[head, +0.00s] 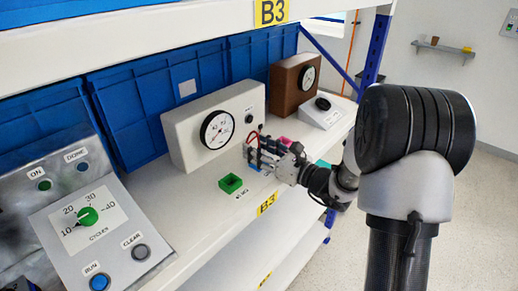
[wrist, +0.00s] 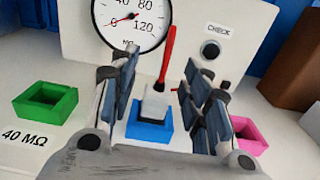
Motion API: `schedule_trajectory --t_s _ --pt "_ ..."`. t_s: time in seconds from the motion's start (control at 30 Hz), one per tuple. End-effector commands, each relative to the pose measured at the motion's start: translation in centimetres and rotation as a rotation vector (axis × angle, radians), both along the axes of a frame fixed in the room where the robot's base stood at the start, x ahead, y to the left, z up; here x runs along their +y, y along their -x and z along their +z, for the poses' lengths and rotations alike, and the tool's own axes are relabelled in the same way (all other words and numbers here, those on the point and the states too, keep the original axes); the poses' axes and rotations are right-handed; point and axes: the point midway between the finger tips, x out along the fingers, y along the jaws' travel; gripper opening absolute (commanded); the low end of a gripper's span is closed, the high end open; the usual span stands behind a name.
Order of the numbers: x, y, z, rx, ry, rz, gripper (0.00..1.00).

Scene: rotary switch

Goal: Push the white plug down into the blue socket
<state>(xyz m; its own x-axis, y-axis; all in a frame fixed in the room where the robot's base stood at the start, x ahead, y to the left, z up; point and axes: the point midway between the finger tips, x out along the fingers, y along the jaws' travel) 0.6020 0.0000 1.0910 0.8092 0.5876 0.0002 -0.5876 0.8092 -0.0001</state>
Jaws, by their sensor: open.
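The blue socket (wrist: 150,132) sits on the white shelf in the wrist view, between my gripper's fingers. The white plug (wrist: 155,104) stands upright at the socket, with a red lead (wrist: 167,55) rising from its top. I cannot tell how deep the plug sits. My gripper (wrist: 161,95) is open, with one finger on each side of the plug and a visible gap to it. In the head view my gripper (head: 262,152) hides most of the plug and socket; a bit of the blue socket (head: 255,167) shows below it.
A green socket (wrist: 45,104) is left of my gripper, marked 40 MΩ, and a pink socket (wrist: 242,135) is to the right. A white meter box (head: 185,130) with a dial and CHECK button stands behind. A CYCLES panel (head: 90,220) is at left. Blue bins line the back.

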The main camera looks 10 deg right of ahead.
Motion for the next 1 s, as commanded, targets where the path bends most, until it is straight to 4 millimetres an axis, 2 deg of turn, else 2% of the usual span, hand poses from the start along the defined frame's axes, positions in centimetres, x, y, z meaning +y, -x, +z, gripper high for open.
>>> schedule_trajectory --t_s 0.17,0.27,0.7,1.0 --pt "-0.4 0.4 0.0 0.001 0.0 -0.002 0.43" --pt "-1.2 1.4 0.0 0.001 0.0 -0.003 0.43" --pt "-6.2 8.4 0.0 0.0 0.0 -0.004 0.43" --pt "-7.1 9.8 0.0 0.0 0.0 0.0 0.43"
